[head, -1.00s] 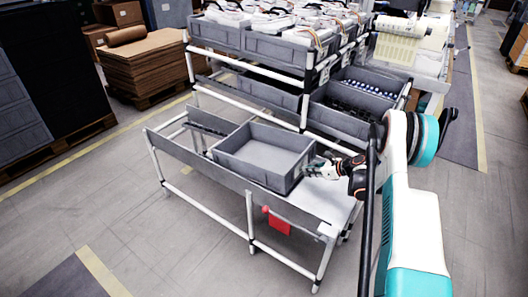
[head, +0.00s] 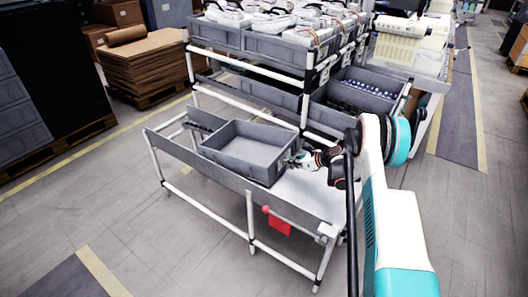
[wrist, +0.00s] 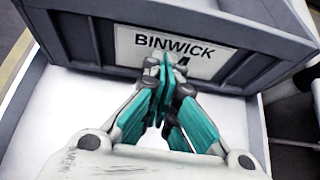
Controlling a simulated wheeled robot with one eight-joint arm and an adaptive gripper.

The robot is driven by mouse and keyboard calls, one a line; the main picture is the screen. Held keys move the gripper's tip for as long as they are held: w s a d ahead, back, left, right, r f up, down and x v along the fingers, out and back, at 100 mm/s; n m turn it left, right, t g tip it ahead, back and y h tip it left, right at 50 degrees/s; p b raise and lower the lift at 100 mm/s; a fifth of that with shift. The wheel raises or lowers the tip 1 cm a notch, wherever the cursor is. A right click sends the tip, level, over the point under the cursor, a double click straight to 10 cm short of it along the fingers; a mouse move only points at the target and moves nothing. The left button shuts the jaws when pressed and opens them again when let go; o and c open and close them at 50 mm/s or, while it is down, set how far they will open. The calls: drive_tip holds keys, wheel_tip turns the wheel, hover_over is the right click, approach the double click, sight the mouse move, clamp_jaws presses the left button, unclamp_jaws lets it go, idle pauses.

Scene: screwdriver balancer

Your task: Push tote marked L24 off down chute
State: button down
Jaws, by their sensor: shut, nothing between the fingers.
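An empty grey tote (head: 250,150) sits on the sloped chute (head: 310,193) of a white-framed rack in the head view. My gripper (head: 293,160) is at the tote's right end. In the wrist view the tote's end wall (wrist: 85,38) fills the top and carries a white label (wrist: 170,52) reading "BINWICK". A second line on the label is mostly hidden behind my fingers, so I cannot read its code. My gripper (wrist: 163,65) is shut and empty, with its teal fingertips together at the label. It looks to be touching the wall.
A grey side rail (head: 225,180) runs along the chute's near side, and a red tag (head: 279,224) hangs below it. Upper shelves hold full bins (head: 275,42) and a bin of bottles (head: 360,92). Rollers (head: 203,127) show at the chute's left end. The chute right of the tote is bare.

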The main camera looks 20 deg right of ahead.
sight(283, 150)
drive_tip(key=shift+w+a+r, duration=0.1)
drive_tip(key=shift+w+a, duration=1.5)
drive_tip(key=shift+w, duration=0.25)
drive_tip(key=shift+w+a, duration=1.55)
drive_tip(key=shift+w, duration=0.3)
drive_tip(key=shift+w+a+r+p+v, duration=0.1)
drive_tip(key=shift+r+p+v, duration=0.15)
drive_tip(key=shift+v, duration=0.9)
drive_tip(key=shift+w+a+r+p+v, duration=0.15)
drive_tip(key=shift+p+v, duration=0.15)
drive_tip(key=shift+v, duration=0.9)
drive_tip(key=shift+r+p+v, duration=0.2)
drive_tip(key=shift+p+v, duration=0.1)
drive_tip(key=shift+v, duration=0.85)
drive_tip(key=shift+r, duration=0.1)
